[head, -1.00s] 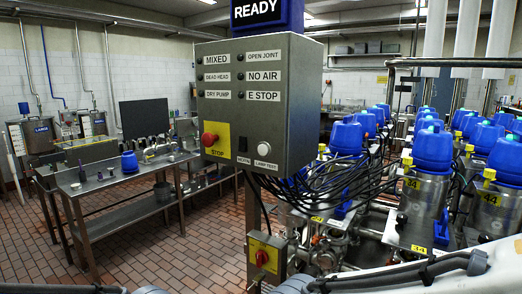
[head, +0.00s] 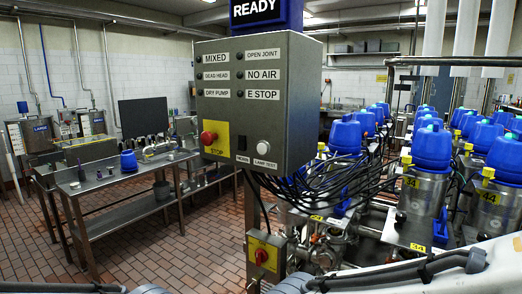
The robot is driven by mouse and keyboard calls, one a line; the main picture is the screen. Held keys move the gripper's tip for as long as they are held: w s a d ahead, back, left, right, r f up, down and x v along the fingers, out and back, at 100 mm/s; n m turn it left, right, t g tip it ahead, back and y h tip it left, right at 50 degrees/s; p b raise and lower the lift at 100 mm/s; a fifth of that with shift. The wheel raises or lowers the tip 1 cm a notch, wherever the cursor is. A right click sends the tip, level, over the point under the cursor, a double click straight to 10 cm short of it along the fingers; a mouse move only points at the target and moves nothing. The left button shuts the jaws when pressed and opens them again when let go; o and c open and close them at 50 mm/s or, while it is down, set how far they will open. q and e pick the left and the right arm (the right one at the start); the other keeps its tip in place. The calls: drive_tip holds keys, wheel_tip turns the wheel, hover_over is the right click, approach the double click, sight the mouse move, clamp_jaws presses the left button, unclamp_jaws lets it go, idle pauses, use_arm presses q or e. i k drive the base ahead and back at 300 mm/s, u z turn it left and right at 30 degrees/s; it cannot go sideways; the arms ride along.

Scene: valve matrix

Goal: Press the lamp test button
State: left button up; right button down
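The lamp test button is a round white button (head: 263,147) at the lower right of the grey control box (head: 270,75), above a small label reading LAMP TEST. Nothing touches it. The indicator lamps beside the box's labels look dark. A blue sign (head: 258,12) on top reads READY. Parts of my arms show along the bottom edge of the head view, below the box. Neither of my grippers is in view.
A red stop button (head: 208,138) on a yellow plate sits left of the white button, with a black switch (head: 242,143) between. A second red knob (head: 261,256) is lower. Cables and blue-topped valves (head: 432,147) fill the right. A steel table (head: 110,190) stands left.

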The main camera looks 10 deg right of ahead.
sight(262, 148)
drive_tip(key=z, duration=2.25)
drive_tip(key=k, duration=1.25)
drive_tip(key=u, duration=1.5)
drive_tip(key=i, duration=0.55)
drive_tip(key=z, duration=0.05)
